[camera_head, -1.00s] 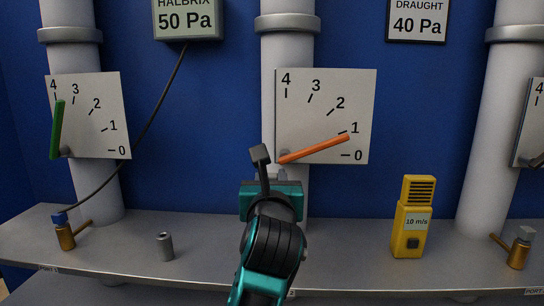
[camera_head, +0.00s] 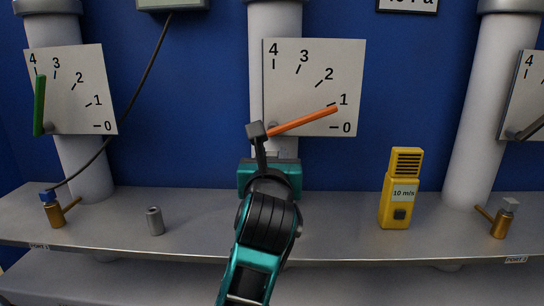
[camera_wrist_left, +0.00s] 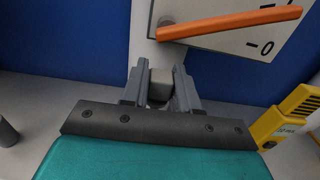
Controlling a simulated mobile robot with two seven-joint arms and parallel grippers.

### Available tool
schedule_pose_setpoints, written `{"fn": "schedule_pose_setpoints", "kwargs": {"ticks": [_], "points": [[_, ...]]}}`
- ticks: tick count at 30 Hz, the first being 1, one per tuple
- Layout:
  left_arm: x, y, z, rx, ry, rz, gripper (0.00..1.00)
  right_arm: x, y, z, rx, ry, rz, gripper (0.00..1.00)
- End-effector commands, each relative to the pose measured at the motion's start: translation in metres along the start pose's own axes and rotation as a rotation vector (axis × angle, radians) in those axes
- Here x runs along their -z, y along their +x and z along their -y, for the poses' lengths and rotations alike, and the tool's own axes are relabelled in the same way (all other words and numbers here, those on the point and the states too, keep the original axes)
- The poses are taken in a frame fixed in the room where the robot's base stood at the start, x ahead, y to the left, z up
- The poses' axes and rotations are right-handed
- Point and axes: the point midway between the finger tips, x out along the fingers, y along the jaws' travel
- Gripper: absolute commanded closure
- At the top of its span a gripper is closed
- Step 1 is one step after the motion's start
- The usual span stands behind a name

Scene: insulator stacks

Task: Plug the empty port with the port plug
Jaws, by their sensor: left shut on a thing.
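My left gripper (camera_wrist_left: 160,92) is shut on a small grey block (camera_wrist_left: 160,84) in the left wrist view. No uncovered port opening shows; the arm hides the shelf below the middle pipe.
A loose grey cylinder (camera_head: 154,221) stands on the grey shelf (camera_head: 335,228). A yellow meter (camera_head: 401,188) reading 10 m/s stands right of my arm. A gauge plate (camera_head: 330,70) with an orange lever (camera_head: 303,121) is just above the gripper. A dark hose runs at left.

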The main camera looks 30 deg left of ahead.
Motion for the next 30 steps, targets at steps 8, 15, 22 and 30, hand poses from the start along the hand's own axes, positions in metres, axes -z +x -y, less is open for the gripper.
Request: {"fn": "schedule_pose_setpoints", "kwargs": {"ticks": [8, 15, 22, 30], "points": [[0.031, 0.0, 0.0, 0.0, 0.0, 0.0, 1.0, -0.021, 0.014, 0.0, 0.0, 0.0, 0.001, 0.41], [0.045, 0.0, 0.0, 0.0, 0.0, 0.0, 1.0, -0.029, 0.02, 0.0, 0.0, -0.002, 0.001, 0.41], [0.045, 0.0, 0.0, 0.0, 0.0, 0.0, 1.0, -0.029, 0.02, -0.001, -0.001, -0.004, 0.001, 0.41], [0.045, 0.0, 0.0, 0.0, 0.0, 0.001, 1.0, -0.029, 0.02, -0.001, -0.001, -0.004, 0.0, 0.41]]}}
